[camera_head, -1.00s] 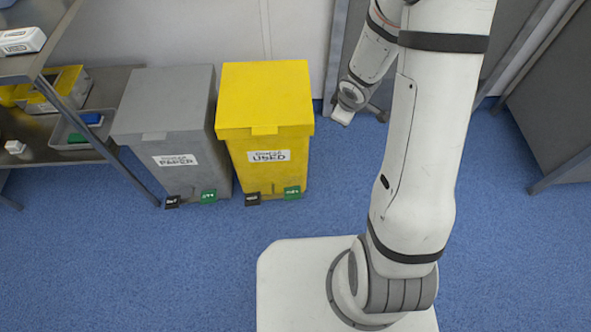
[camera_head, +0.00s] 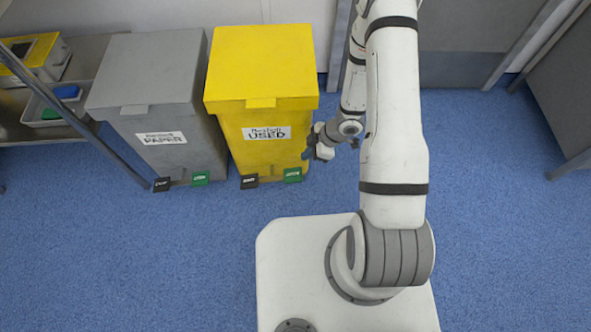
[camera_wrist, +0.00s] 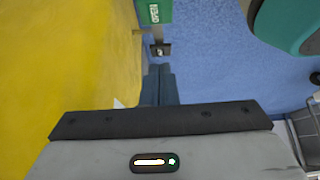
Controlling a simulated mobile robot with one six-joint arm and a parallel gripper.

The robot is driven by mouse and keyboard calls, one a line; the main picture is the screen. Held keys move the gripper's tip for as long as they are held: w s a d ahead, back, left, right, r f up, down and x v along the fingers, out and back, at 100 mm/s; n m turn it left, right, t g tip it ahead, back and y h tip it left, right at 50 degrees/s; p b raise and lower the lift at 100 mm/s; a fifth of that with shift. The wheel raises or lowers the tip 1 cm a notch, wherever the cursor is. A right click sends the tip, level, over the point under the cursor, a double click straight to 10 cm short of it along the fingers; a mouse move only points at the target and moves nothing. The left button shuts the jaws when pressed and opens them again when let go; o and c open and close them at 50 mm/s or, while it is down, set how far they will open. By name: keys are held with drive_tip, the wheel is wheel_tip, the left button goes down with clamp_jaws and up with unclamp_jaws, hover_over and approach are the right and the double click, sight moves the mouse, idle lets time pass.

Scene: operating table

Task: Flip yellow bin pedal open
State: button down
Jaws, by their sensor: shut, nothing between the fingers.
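The yellow bin (camera_head: 262,70) labelled "USED" stands with its lid closed. At its front foot are a black pedal (camera_head: 249,181) and a green pedal (camera_head: 292,175). My gripper (camera_head: 311,152) is shut and empty, beside the bin's right side, above and slightly right of the green pedal. In the wrist view the shut fingers (camera_wrist: 160,72) point toward the top. The yellow wall (camera_wrist: 60,60) fills the left there, and the green pedal (camera_wrist: 154,11), marked "OPEN", is at the top edge, apart from the fingers. A small dark piece (camera_wrist: 161,49) shows just beyond the fingertips; I cannot tell what it is.
A grey bin (camera_head: 152,85) labelled "PAPER" stands close to the left of the yellow bin, with its own black pedal (camera_head: 162,184) and green pedal (camera_head: 200,178). A metal shelf (camera_head: 90,133) is further left. Blue floor (camera_head: 130,260) is clear in front of the bins.

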drive_tip(key=b, duration=0.5)
hover_over(289, 176)
drive_tip(key=d, duration=0.1)
wheel_tip(289, 176, down, 9)
drive_tip(key=shift+d, duration=0.15)
drive_tip(key=shift+d+f+b, duration=0.25)
drive_tip(key=shift+f+b, duration=0.6)
drive_tip(key=shift+f, duration=0.3)
drive_tip(key=shift+d+f+b, duration=0.2)
drive_tip(key=shift+f+b, duration=0.1)
drive_tip(key=shift+f, duration=0.3)
